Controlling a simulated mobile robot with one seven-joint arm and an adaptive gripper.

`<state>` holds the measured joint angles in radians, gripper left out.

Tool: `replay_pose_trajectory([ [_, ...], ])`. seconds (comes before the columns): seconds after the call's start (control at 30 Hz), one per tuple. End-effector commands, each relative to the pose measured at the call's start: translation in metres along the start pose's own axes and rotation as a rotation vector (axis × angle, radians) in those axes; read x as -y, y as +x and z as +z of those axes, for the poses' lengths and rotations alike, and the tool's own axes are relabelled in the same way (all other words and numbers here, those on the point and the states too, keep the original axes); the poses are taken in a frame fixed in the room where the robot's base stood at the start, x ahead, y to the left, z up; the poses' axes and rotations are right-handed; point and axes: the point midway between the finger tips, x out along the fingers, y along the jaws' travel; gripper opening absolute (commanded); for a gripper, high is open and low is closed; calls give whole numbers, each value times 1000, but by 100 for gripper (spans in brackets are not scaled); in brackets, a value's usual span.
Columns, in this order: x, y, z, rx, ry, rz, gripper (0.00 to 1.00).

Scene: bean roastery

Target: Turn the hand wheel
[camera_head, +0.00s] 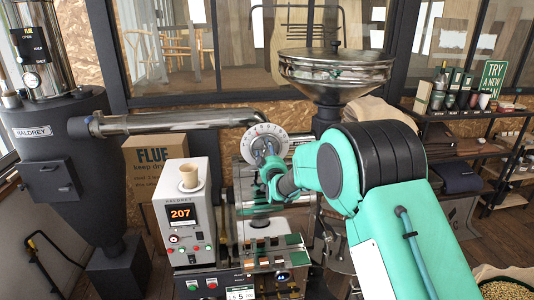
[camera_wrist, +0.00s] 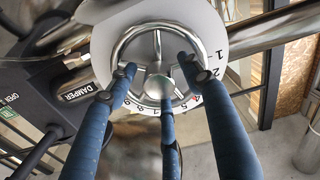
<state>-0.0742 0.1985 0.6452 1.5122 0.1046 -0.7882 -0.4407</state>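The hand wheel is a chrome ring with spokes and a round hub. In the wrist view the wheel (camera_wrist: 118,50) stands in front of a white numbered dial (camera_wrist: 215,35). In the head view the dial (camera_head: 262,131) sits at the end of a chrome pipe, and my arm partly covers the wheel. My gripper (camera_wrist: 160,78) has three blue fingers reaching toward the wheel. Their tips are spread apart around the hub, over the ring's inner area. I cannot tell whether they touch the spokes. In the head view my gripper (camera_head: 271,168) is at the wheel, its fingertips hard to see.
A black DAMPER label (camera_wrist: 85,118) is left of the wheel. A control box (camera_head: 186,225) reading 207, with a cup (camera_head: 189,176) on top, stands left of my gripper. A chrome hopper (camera_head: 335,72) is behind my arm. The chrome pipe (camera_head: 190,120) runs left to a dark cyclone (camera_head: 65,170).

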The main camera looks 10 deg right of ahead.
Motion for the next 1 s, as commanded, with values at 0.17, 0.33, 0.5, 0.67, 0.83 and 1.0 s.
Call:
replay_pose_trajectory([
  [0.17, 0, 0, 0, 0, 0, 0, 15],
  [0.33, 0, 0, 0, -1, 0, 0, 0],
  [0.5, 0, 0, -1, -1, 5, 0, 0],
  [0.67, 0, 0, 0, -2, 26, 0, 0],
  [0.83, 1, 0, 0, -3, 79, 0, 0],
  [1.0, 1, 0, 1, -5, 162, 1, 0],
])
